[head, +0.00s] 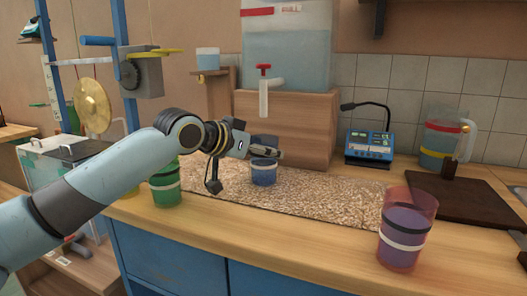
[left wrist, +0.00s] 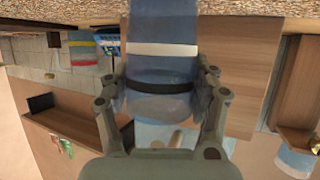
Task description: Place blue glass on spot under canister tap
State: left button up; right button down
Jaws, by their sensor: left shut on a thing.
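The blue glass (head: 264,174), with a pale band and a dark band, is upright over the speckled mat (head: 325,194), below the canister tap (head: 264,90). My left gripper (head: 265,153) is shut on its upper part. In the left wrist view, which is upside down, the fingers (left wrist: 165,92) flank the blue glass (left wrist: 162,62). The tap has a red handle and a white spout on the clear canister (head: 290,45), which stands on a wooden box. I cannot tell whether the glass base touches the mat. No marked spot shows. My right gripper is not in view.
A green glass (head: 166,186) stands left of the mat, beside my left arm. A purple-red glass (head: 406,230) stands at the front right. A blue device (head: 370,146), a pitcher (head: 439,140) and a dark board (head: 455,192) are at the back right. The mat's right part is clear.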

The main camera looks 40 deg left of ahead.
pick_arm(q)
jog(key=shift+f, duration=0.1)
jog(key=o, duration=1.2)
jog(key=shift+o, duration=1.4)
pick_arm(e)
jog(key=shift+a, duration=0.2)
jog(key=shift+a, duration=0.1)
